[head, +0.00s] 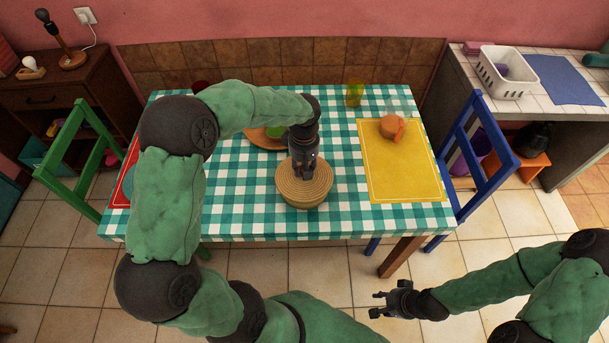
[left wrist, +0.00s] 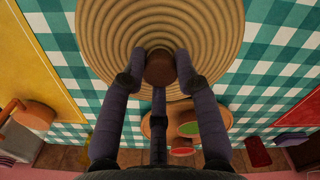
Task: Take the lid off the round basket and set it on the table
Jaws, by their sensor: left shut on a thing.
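The round basket (head: 304,201) stands on the checked table (head: 260,219) near its front edge. Its woven lid (head: 288,184) lies on top of it, with ringed coils. In the left wrist view the lid (left wrist: 215,30) fills the top, with a brown knob (left wrist: 160,68) at its middle. My left gripper (head: 306,176) reaches down from above, and its fingers (left wrist: 160,75) are shut on the knob. Whether the lid is lifted off the rim cannot be told. My right gripper (head: 376,304) is open and empty, in front of the table and over the floor.
A yellow placemat (head: 400,175) with an orange-brown jug (head: 390,127) lies on the right. A yellow-green glass (head: 354,93) and a wooden plate (head: 262,140) stand behind the basket. Blue (head: 480,165) and green (head: 78,150) chairs flank the table. Bare cloth lies between basket and yellow mat.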

